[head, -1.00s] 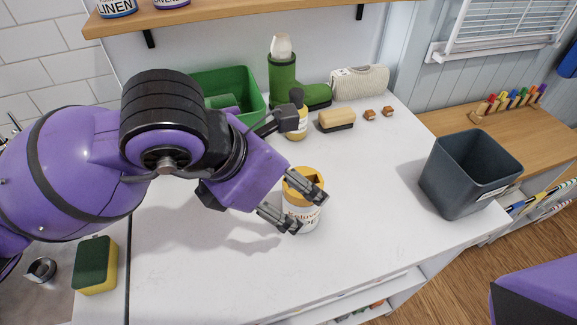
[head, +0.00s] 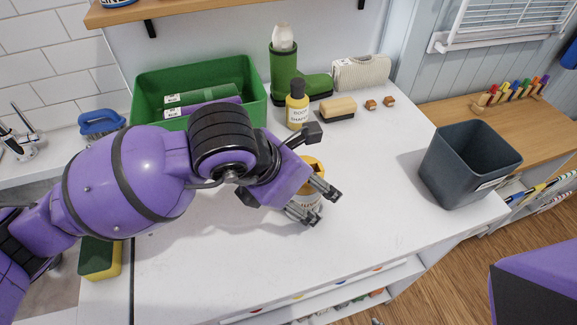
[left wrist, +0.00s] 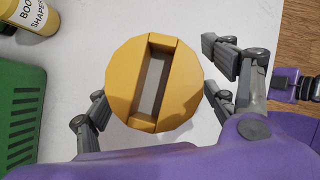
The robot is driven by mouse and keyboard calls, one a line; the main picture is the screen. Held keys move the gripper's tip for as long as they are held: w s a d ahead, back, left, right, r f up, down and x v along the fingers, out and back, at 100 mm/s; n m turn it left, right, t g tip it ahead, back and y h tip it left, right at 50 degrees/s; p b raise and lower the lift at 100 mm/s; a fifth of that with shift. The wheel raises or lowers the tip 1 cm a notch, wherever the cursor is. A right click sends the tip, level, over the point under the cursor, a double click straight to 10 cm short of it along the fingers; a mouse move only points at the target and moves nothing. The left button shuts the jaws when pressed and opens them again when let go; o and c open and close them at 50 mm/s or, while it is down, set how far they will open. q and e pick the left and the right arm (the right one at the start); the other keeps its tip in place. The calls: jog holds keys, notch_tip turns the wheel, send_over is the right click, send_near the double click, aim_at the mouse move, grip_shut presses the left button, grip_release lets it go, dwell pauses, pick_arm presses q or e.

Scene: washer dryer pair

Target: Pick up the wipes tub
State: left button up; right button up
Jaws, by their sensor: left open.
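My left gripper (head: 316,201) is open, with fingers on either side of the tub. In the left wrist view the gripper (left wrist: 157,88) shows one finger left of the lid and two to the right. Whether any finger touches the tub is unclear. My right gripper is out of view.
Behind stand a yellow boot shaper bottle (head: 297,110), a green crate (head: 150,88), green boots (head: 284,75) and a brush (head: 338,108). A dark bin (head: 465,165) stands to the right. A sponge (head: 97,262) lies at left. The worktop's front is clear.

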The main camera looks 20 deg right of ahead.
pick_arm(q)
jog(key=c, duration=1.3)
jog(key=shift+c, duration=0.2)
